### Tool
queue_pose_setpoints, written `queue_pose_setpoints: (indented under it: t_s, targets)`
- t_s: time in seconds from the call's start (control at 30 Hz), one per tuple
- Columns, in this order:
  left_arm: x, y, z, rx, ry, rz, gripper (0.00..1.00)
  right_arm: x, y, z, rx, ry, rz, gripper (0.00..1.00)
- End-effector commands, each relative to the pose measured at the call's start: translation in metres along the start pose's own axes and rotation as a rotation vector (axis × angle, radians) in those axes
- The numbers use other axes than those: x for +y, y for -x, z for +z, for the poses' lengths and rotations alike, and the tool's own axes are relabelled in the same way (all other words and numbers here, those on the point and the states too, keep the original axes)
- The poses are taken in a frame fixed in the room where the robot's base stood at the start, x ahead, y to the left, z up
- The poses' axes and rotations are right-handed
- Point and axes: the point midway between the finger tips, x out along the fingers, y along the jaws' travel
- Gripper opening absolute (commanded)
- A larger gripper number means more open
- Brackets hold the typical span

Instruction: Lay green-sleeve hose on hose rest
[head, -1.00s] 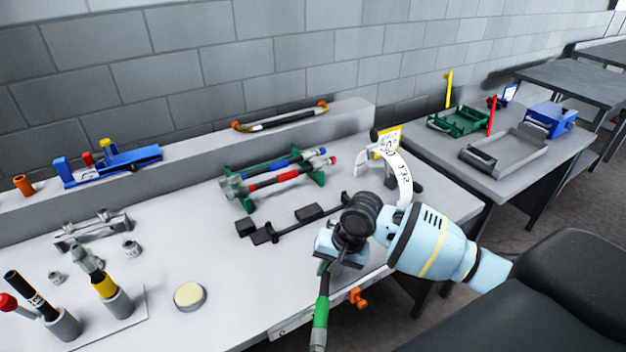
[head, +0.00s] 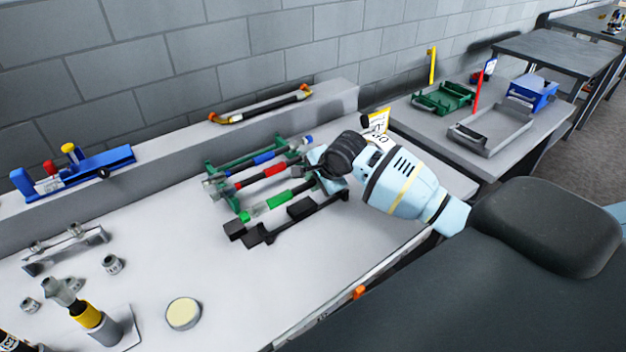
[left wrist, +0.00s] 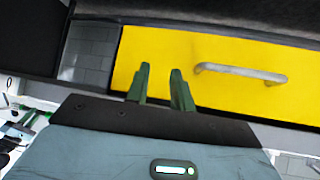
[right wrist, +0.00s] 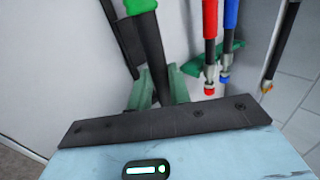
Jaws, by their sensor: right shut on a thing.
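My right gripper (head: 316,178) is shut on the green-sleeve hose, a dark hose with a bright green sleeve (head: 278,200). The hose points left, roughly parallel to the red-sleeve hose (head: 262,176) and on its near side. The green hose rest (head: 233,203) holds the red-sleeve and blue-sleeve (head: 264,157) hoses. I cannot tell whether the held hose touches the rest. In the right wrist view the hose (right wrist: 150,45) runs between the fingers (right wrist: 158,88), beside the red and blue hoses. My left gripper (left wrist: 160,85) is open and empty before a yellow drawer front (left wrist: 215,65).
A black bar with blocks (head: 300,208) lies just in front of the held hose. A yellow-white card (head: 378,122) stands behind my right wrist. A round cream-topped disc (head: 183,313) lies at the front.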

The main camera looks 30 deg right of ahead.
Motion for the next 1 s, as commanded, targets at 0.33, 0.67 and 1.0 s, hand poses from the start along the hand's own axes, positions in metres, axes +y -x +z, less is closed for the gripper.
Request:
queue_pose_setpoints:
  t_s: [0.33,0.67,1.0]
  targets:
    - [0.000,0.000,0.001,-0.002,0.000,0.000,0.24,0.001,-0.002,0.001,-0.011,0.000,-0.004,0.00]
    - [0.001,-0.001,0.007,-0.014,0.002,0.002,0.24,0.015,-0.021,0.000,-0.010,-0.001,-0.003,0.00]
    - [0.002,-0.001,0.013,-0.027,0.005,0.005,0.24,0.029,-0.044,0.000,-0.011,-0.001,-0.004,0.00]
